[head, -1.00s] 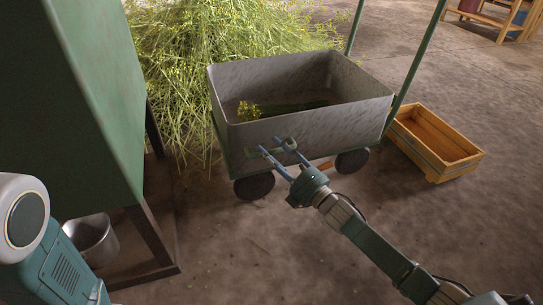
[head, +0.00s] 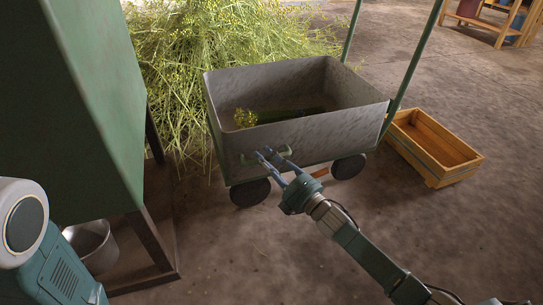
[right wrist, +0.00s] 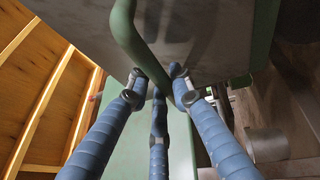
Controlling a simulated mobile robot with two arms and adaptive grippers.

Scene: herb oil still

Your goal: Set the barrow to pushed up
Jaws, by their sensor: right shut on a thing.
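The barrow (head: 330,138) is a grey metal tub on a green wheeled frame, with a bunch of yellow-flowered stems (head: 246,118) inside. A green bar handle (head: 249,159) is on its near face. My right gripper (head: 271,158) is shut on this handle. In the right wrist view, its blue fingers close around the green handle (right wrist: 136,45), beside the tub wall (right wrist: 195,30). The fingers partly hide the handle in the head view. My left arm shows at the lower left, but its gripper is out of view.
A green cabinet-like body (head: 85,110) on dark legs stands at the left, with a metal bucket (head: 92,243) beneath. A heap of cut herb (head: 225,50) lies behind the barrow. A wooden crate (head: 432,148) sits at its right. The floor in front is clear.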

